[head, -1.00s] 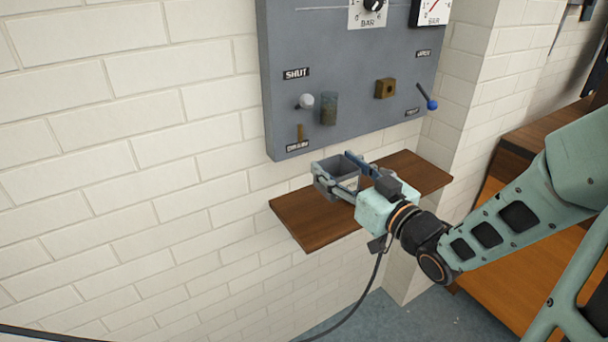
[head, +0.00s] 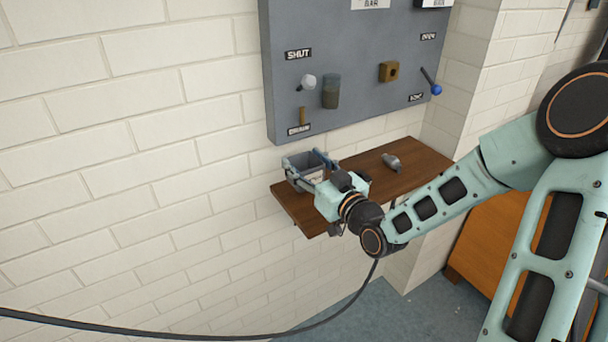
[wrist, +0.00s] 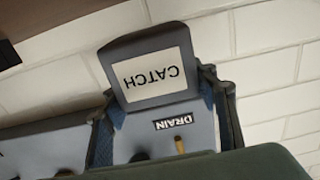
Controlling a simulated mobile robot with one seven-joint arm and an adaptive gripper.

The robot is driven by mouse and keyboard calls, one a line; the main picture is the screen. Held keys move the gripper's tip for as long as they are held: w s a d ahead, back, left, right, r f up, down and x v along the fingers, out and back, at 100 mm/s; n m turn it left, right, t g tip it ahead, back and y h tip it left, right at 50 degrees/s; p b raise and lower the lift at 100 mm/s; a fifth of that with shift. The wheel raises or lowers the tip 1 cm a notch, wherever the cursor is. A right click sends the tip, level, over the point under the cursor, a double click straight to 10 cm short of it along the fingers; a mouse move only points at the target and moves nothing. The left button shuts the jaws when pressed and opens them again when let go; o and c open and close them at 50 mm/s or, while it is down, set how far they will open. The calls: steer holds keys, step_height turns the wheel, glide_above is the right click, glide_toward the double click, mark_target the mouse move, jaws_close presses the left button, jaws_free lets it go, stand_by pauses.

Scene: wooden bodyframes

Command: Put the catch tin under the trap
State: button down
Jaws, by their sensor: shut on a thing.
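The catch tin (head: 300,180) is an open grey box at the left end of the shelf. My gripper (head: 308,166) is shut on it, one finger on each side. In the wrist view the tin's CATCH label (wrist: 158,76) appears upside down between the fingers. The trap, seemingly the cloudy cylinder (head: 331,92), is on the grey panel above and slightly right of the tin. The brass drain (head: 302,115) beside it is almost straight above the tin in the head view. I cannot tell whether the tin touches the shelf.
The wooden shelf (head: 365,172) has bare room to the right of my gripper. A small grey metal piece (head: 391,161) lies on it. The panel (head: 365,50) carries a white-knobbed lever (head: 308,82), a brass block (head: 389,72) and a blue-knobbed lever (head: 435,88). White brick wall is behind.

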mark_target(298, 166)
steer(key=shift+w+a+f+b, duration=0.15)
steer(key=shift+f+b, duration=0.2)
steer(key=shift+f, duration=1.2)
steer(key=shift+f, duration=0.1)
steer(key=c, duration=1.2)
jaws_free()
steer(key=shift+f, duration=0.25)
steer(key=shift+c, duration=0.2)
steer(key=o, duration=0.4)
steer(key=shift+r, duration=0.1)
steer(key=shift+o, duration=0.2)
steer(key=shift+r, duration=0.1)
